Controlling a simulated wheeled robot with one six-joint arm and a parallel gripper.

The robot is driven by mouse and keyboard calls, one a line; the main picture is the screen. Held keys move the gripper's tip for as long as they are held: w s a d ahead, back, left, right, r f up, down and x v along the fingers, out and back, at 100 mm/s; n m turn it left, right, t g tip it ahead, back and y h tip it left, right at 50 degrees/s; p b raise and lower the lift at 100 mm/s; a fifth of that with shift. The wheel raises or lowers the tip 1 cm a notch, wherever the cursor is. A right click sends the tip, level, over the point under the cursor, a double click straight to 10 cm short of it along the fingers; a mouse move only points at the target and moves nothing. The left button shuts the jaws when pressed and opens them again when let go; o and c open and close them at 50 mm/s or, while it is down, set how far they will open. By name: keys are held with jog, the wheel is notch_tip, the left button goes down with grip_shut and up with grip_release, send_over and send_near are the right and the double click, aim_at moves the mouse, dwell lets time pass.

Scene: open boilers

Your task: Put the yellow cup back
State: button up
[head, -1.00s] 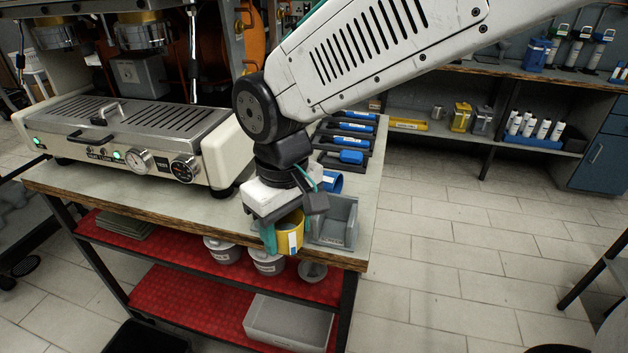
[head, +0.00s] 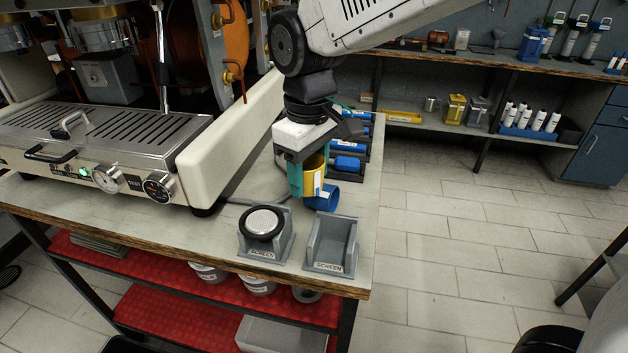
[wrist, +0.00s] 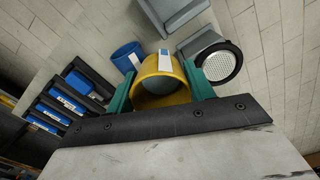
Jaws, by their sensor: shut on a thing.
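The yellow cup (head: 313,176) has a white label on its side. My gripper (head: 309,180) is shut on it, with one green finger on each side. In the wrist view the yellow cup (wrist: 162,80) shows its round open mouth between the green fingers of my gripper (wrist: 160,88). The cup is over the table's right part, behind the two grey holders; I cannot tell its exact height.
A row of dark trays with blue items (head: 345,163) lies behind. The boiler machine (head: 120,150) stands at left.

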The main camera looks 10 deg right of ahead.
aim_at(315, 183)
jog(key=shift+w+d+f, duration=0.1)
jog(key=shift+w+d, duration=0.5)
jog(key=shift+w, duration=0.3)
jog(key=shift+f, duration=1.75)
jog(key=shift+f, duration=0.1)
jog(key=shift+f, duration=0.15)
jog(key=o, duration=1)
jog(key=shift+o, duration=0.2)
notch_tip(315, 183, up, 13)
jog(key=shift+f, duration=0.2)
